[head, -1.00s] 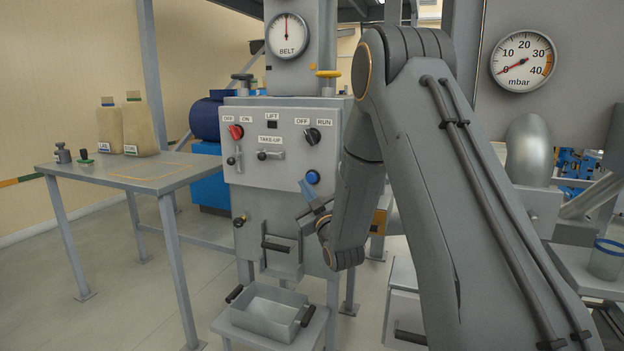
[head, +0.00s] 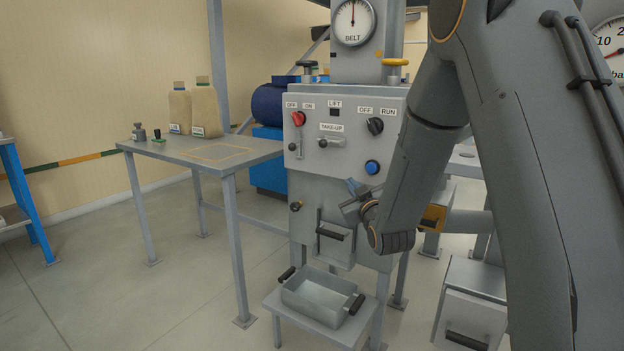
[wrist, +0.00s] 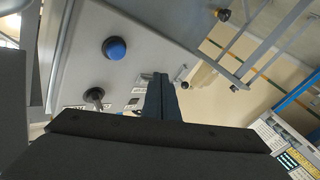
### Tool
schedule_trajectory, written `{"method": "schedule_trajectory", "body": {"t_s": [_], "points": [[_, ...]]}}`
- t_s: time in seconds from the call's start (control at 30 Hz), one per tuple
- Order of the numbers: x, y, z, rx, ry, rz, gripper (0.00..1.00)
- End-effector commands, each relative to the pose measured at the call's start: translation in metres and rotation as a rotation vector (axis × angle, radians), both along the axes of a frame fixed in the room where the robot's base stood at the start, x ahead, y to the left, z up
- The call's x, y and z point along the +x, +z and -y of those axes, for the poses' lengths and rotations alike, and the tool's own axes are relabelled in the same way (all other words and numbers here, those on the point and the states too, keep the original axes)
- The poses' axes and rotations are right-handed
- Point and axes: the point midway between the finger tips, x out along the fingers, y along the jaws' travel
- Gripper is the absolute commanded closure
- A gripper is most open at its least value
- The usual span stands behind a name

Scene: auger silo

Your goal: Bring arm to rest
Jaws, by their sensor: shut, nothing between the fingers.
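My gripper (head: 352,187) is shut and empty. It is in front of the grey control panel (head: 345,140), below and left of the blue button (head: 372,167). My arm comes down from the upper right in the head view and hides part of the panel's right side. In the wrist view my gripper's closed fingers (wrist: 161,98) point toward the panel face, with the blue button (wrist: 114,48) to their upper left. I cannot tell the gap between fingertips and panel.
A metal bin (head: 322,297) with dark handles stands on a low stand below the panel. A grey table (head: 185,150) at left holds two tan jugs (head: 206,108) and small items. A blue-framed stand (head: 22,205) is at far left. Open floor lies between.

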Motion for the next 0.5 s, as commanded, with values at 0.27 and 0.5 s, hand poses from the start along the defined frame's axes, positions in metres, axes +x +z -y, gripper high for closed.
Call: {"method": "schedule_trajectory", "body": {"t_s": [0.27, 0.5], "points": [[-0.064, -0.024, -0.039, 0.052, -0.006, -0.438, 1.0], [-0.167, -0.05, -0.06, 0.087, -0.037, -0.827, 1.0]]}}
